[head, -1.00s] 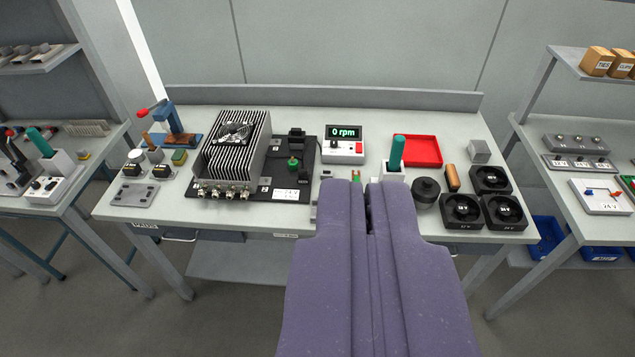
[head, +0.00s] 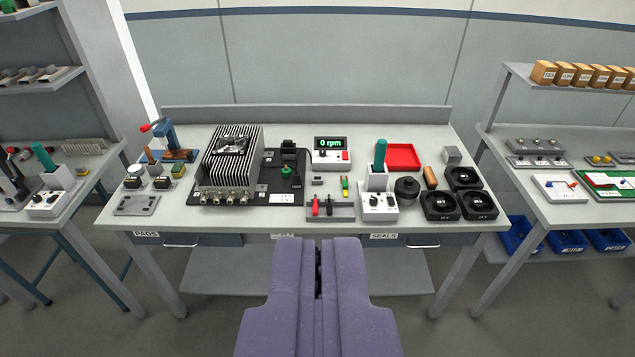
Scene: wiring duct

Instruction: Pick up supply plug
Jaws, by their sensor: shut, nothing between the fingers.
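My gripper (head: 318,248) is at bottom centre, in front of the bench's front edge and apart from everything on it. Its purple fingers look shut and nothing shows between them. No part carries a readable supply plug label. A small green and yellow piece (head: 345,186) stands on the bench near the middle and could be the plug, but I cannot tell. A small dark block (head: 317,181) lies left of it. A grey holder (head: 330,211) with red and black upright pieces sits just in front of them.
A finned heatsink unit (head: 230,165) and black board (head: 272,187) stand left of the middle. A meter reading 0 rpm (head: 331,150) is behind. A white box (head: 379,204), a red tray (head: 403,157) and black fans (head: 440,204) lie right. Shelved benches flank both sides.

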